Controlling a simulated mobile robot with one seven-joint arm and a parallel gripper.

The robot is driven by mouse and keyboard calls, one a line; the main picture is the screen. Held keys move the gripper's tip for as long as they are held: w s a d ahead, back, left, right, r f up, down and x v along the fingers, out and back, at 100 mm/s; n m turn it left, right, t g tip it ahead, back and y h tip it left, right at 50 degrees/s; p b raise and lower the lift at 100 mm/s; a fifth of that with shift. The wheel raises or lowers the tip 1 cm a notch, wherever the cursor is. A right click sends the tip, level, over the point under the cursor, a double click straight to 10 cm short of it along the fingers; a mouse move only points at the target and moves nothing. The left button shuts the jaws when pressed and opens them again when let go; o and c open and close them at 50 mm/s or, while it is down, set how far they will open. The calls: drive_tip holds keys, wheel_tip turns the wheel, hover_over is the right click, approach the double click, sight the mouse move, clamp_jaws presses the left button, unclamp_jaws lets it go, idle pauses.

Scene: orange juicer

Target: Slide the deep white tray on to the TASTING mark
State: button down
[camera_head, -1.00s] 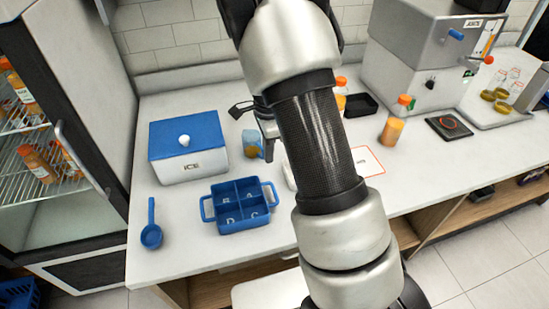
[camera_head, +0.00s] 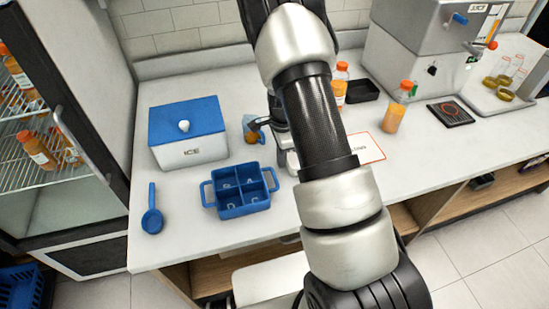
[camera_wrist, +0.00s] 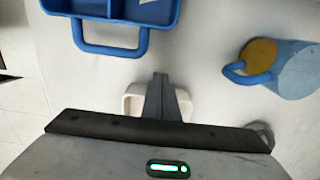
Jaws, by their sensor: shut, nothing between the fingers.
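The deep white tray (camera_head: 292,162) stands on the counter in the head view, mostly hidden behind my arm. The TASTING mark (camera_head: 370,146), a white card with an orange-red border, lies to the right of the tray, partly covered by my arm. My gripper (camera_wrist: 160,78) is shut and empty, with its fingers over or at the tray in the wrist view. I cannot tell whether they touch it.
A blue divided caddy (camera_head: 240,212) and a blue jug with orange contents (camera_head: 252,130) stand close to the tray. An ICE box (camera_head: 188,150) and blue scoop (camera_head: 152,218) are at left. Juice bottles (camera_head: 394,112) and a black tray (camera_head: 363,90) stand behind the mark.

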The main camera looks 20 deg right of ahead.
drive_tip(key=shift+d, duration=0.1)
drive_tip(key=d+b, duration=0.4)
drive_tip(key=d, duration=1.4)
drive_tip(key=shift+d, duration=0.2)
drive_tip(key=shift+a, duration=0.1)
